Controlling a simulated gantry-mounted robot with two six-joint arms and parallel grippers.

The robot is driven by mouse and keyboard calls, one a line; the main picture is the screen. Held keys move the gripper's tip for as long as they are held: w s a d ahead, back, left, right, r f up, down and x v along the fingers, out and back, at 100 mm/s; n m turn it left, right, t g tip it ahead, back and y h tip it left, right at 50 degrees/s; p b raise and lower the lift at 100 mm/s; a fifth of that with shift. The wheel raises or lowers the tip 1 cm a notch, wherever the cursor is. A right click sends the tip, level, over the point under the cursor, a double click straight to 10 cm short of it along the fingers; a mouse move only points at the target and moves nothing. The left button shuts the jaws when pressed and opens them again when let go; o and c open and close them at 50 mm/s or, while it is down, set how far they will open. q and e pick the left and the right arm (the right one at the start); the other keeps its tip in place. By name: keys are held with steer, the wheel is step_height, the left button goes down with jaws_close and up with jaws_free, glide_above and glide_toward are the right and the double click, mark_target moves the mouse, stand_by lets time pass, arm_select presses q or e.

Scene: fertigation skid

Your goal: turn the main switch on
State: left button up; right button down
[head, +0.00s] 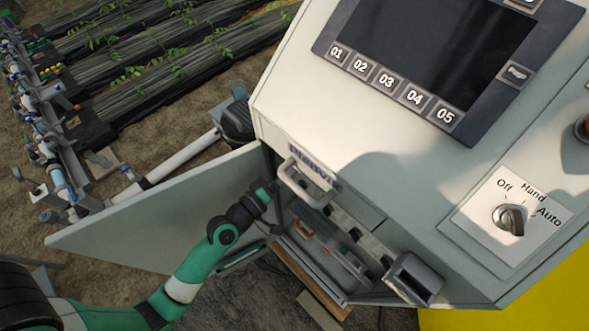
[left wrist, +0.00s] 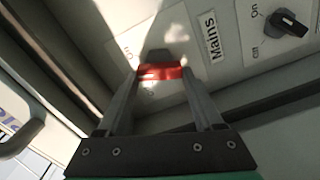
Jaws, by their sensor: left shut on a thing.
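The main switch (left wrist: 160,72), with a red part and a dark part behind it, is on a pale panel beside the "Mains" label (left wrist: 213,37). My left gripper (left wrist: 162,76) is shut on its red part, one finger on each side. The position marks around the switch are mostly hidden or too faint to read. In the head view, my left arm reaches past the open door to the cabinet opening, with the gripper (head: 268,190) partly hidden there. My right gripper is in neither view.
The cabinet door (head: 150,205) stands open at the left. A pale handle (head: 302,188) is close to my left gripper. Another knob (left wrist: 287,23), marked On and Off, is right of the label. An Off/Hand/Auto selector (head: 510,218) is on the upper panel.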

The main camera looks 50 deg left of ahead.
arm_select(q)
steer(key=m+b, duration=0.1)
steer(key=m, duration=0.4)
steer(key=shift+d+r, duration=0.1)
stand_by(0.4)
steer(key=o, duration=1.4)
steer(key=shift+c, duration=0.2)
steer(key=s+d+b, duration=0.1)
steer(key=s+b, duration=0.3)
steer(key=s, duration=0.7)
steer(key=shift+s, duration=0.3)
